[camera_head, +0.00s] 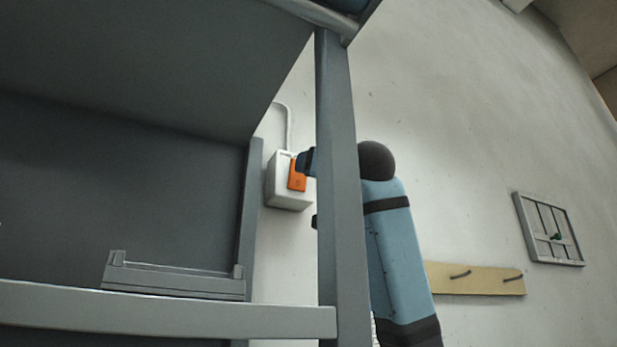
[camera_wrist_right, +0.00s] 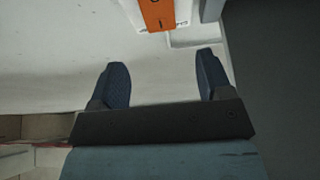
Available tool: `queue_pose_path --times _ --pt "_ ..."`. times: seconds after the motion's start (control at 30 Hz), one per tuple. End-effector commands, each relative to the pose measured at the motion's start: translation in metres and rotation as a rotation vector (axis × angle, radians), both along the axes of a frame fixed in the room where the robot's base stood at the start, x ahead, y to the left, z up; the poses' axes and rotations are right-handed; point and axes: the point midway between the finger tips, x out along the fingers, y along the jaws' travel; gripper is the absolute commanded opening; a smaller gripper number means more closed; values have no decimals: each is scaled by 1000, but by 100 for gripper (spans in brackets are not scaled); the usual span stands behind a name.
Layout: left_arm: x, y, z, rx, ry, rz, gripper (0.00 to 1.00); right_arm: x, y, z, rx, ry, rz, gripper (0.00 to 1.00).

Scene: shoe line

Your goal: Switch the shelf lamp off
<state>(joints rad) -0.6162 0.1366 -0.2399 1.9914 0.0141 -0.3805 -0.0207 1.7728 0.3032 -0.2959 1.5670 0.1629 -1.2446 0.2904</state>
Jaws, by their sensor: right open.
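A white switch box (camera_head: 289,196) with an orange rocker (camera_head: 297,175) is fixed to the wall behind the grey shelf post. A cable runs up from it. My right gripper (camera_head: 309,192) is partly hidden behind the post; one dark fingertip shows at the rocker's right edge, and I cannot tell whether it touches. In the right wrist view, my right gripper (camera_wrist_right: 160,84) is open and empty. The orange rocker (camera_wrist_right: 157,14) and part of the white box (camera_wrist_right: 183,12) show at the top, beyond the fingertips. No lamp is clearly seen. My left gripper is not in view.
The grey shelf post (camera_head: 340,200) stands in front of my right gripper. A shelf rail (camera_head: 160,312) and a grey bracket (camera_head: 175,281) are at lower left. A wooden hook board (camera_head: 474,279) and a grey frame (camera_head: 549,228) hang on the wall at right.

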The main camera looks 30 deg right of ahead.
Motion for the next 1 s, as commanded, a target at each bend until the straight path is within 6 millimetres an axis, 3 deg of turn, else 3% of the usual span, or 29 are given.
queue_pose_path --times 0.1,0.3,1.0 --pt "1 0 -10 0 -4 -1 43 -21 1 -13 0 -2 0 72" --pt "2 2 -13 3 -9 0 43 -39 2 -20 -1 -1 0 72" --pt "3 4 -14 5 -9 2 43 -41 2 -20 0 0 0 72"
